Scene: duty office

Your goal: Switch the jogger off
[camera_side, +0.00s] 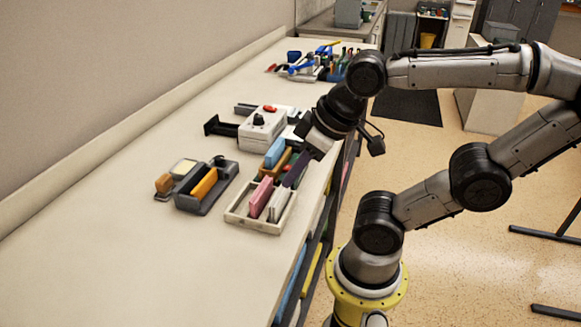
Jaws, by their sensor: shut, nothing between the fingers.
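The jogger appears to be the white box-shaped machine (262,134) on the long bench, with black arms sticking out on its left. A red switch (270,108) and a black knob (258,120) sit on its top; I cannot tell the switch's position. My gripper (308,154) is shut and empty, pointing down and left. In the picture it is to the right of and lower than the machine, above the bench's front edge. It looks apart from the switch. The machine's right side is partly hidden behind the gripper and nearby items.
A pale divided tray (257,224) with coloured blocks stands in front of the machine. A dark grey holder (197,207) with an orange block is left of it. Several tools (310,65) lie farther back. The bench's left and near parts are clear.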

